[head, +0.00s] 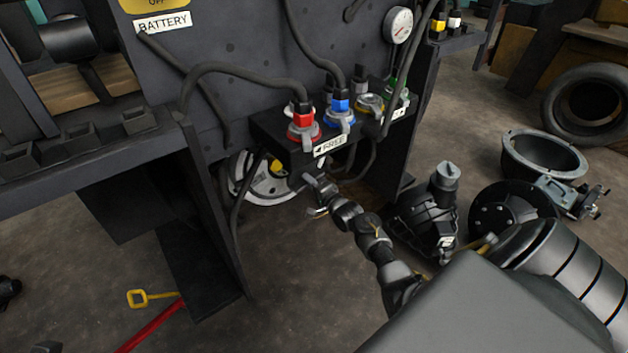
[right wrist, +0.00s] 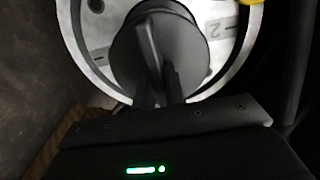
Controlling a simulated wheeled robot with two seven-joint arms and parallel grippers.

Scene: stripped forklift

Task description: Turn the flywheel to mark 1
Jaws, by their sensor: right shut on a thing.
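The flywheel (head: 256,188) is a pale metal disc low behind the dark machine panel, partly hidden by hoses and the valve block. In the right wrist view its bright rim (right wrist: 243,60) surrounds a pale face, with a mark "2" (right wrist: 217,31) right of the dark round hub (right wrist: 193,48). A yellow piece (right wrist: 250,2) shows at the rim's upper right. My right gripper (head: 315,195) reaches in front of the flywheel. In the wrist view its fingers (right wrist: 158,75) are shut on the hub; the exact contact is dark. Mark 1 is not visible. My left gripper is not in view.
A valve block (head: 270,137) with red and blue couplings and a "FREE" label (head: 330,144) overhangs the flywheel. Hoses hang close by. A dark frame post (head: 215,220) stands to the left. Loose machine parts (head: 430,212) lie on the floor at right.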

